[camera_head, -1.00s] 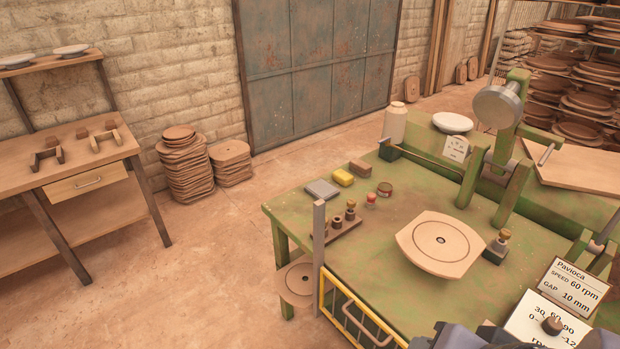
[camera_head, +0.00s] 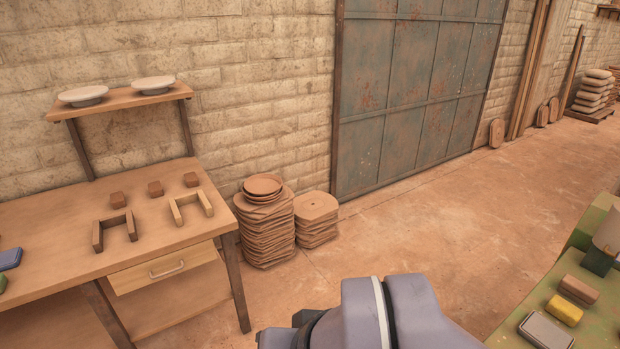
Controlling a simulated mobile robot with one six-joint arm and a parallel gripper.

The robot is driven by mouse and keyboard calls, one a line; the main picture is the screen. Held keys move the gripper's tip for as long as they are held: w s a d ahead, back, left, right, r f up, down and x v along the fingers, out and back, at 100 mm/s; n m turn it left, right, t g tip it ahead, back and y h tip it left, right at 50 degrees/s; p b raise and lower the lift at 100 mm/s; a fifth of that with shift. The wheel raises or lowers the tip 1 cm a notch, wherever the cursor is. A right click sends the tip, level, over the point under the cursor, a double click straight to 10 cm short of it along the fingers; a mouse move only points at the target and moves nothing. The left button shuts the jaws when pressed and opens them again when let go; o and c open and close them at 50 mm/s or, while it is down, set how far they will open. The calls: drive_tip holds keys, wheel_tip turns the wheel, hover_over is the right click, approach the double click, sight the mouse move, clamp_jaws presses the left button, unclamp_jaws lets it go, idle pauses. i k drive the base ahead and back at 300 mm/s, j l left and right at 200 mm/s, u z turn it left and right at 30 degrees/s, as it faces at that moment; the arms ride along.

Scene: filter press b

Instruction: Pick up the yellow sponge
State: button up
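The yellow sponge (camera_head: 564,310) is a small block lying on the green table (camera_head: 594,325) at the lower right. It sits between a brown block (camera_head: 579,290) behind it and a grey flat block (camera_head: 545,332) in front, close to both. Part of my arm, grey-purple with a white band, shows at the bottom middle, left of the green table. My gripper's fingers are not visible, so nothing shows in its grasp.
A wooden workbench (camera_head: 60,240) with a drawer, U-shaped pieces and small brown blocks stands at left. Stacked brown discs (camera_head: 265,225) stand on the floor by the wall. Open floor (camera_head: 430,240) lies between the workbench and the green table.

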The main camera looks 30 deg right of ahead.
sight(568, 314)
drive_tip(key=i+l+z, duration=0.1)
drive_tip(key=i+z, duration=0.8)
drive_tip(key=i+j+z, duration=0.25)
drive_tip(key=i+z, duration=0.2)
drive_tip(key=i+j+z, duration=0.35)
drive_tip(key=z, duration=0.15)
drive_tip(key=i+l+z, duration=0.2)
drive_tip(key=z, duration=0.3)
drive_tip(key=i+l+z, duration=0.1)
drive_tip(key=z, duration=0.35)
drive_tip(key=i+z, duration=0.35)
drive_tip(key=z, duration=0.15)
drive_tip(key=i+z, duration=0.2)
drive_tip(key=z, duration=0.25)
drive_tip(key=i+j+z, duration=0.2)
drive_tip(key=z, duration=0.3)
drive_tip(key=i+j+z, duration=0.2)
drive_tip(key=z, duration=0.3)
drive_tip(key=i+j+z, duration=0.15)
drive_tip(key=j+z, duration=0.3)
drive_tip(key=l, duration=0.15)
